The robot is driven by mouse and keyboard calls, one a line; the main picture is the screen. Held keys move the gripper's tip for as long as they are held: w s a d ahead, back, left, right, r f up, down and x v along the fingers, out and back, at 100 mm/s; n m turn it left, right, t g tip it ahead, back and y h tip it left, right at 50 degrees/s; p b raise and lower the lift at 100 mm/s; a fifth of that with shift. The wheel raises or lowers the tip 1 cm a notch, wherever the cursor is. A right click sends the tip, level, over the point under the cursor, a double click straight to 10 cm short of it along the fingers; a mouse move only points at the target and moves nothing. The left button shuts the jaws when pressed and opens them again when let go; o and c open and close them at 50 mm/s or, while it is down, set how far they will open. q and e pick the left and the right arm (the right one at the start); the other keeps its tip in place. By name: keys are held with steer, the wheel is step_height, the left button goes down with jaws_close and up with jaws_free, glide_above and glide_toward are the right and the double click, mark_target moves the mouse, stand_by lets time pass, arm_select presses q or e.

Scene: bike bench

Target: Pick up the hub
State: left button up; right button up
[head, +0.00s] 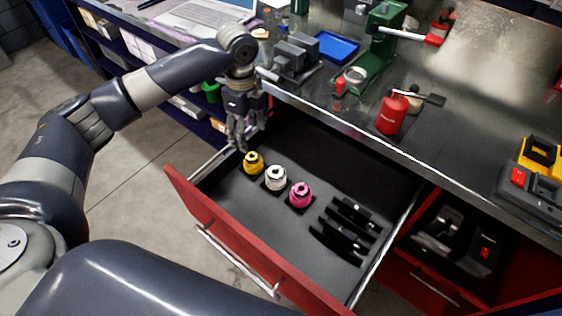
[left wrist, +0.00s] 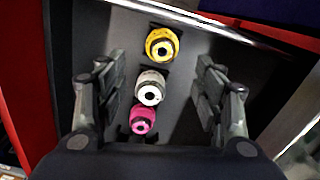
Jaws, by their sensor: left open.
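Three hubs stand in a row in the open red drawer (head: 225,200): a yellow hub (head: 253,162), a white hub (head: 276,178) and a pink hub (head: 301,195). Each sits on a small dark base. My left gripper (head: 242,138) points down at the drawer's far left edge, near the yellow hub and apart from it. In the left wrist view the open fingers (left wrist: 158,88) frame the row from above. The yellow hub (left wrist: 162,44) is at the top, the white hub (left wrist: 150,88) between the fingers, the pink hub (left wrist: 142,120) below. The fingers hold nothing. My right gripper is out of view.
Several black tools (head: 345,230) lie in the drawer's right part. The workbench (head: 440,130) above carries a red bottle (head: 392,115), a green stand (head: 380,45), a blue tray (head: 338,48) and a dark vise (head: 295,55). The drawer's back floor is bare.

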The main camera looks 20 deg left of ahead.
mark_target(253, 157)
arm_select(q)
steer(key=shift+w+d+f, duration=0.1)
steer(key=shift+d+f, duration=0.2)
steer(key=shift+d, duration=0.1)
steer(key=shift+f, duration=0.6)
steer(key=f, duration=0.1)
steer(key=a+f, duration=0.1)
steer(key=f, duration=0.1)
steer(key=shift+s+f, duration=0.2)
steer(key=shift+f, duration=0.3)
steer(key=shift+w+d+f, duration=0.1)
steer(key=shift+d+f, duration=0.05)
steer(key=shift+f, duration=0.2)
step_height(253, 157, down, 4)
steer(key=shift+w+r, duration=0.1)
steer(key=shift+r, duration=0.1)
steer(key=shift+f, duration=0.4)
steer(key=c, duration=1.3)
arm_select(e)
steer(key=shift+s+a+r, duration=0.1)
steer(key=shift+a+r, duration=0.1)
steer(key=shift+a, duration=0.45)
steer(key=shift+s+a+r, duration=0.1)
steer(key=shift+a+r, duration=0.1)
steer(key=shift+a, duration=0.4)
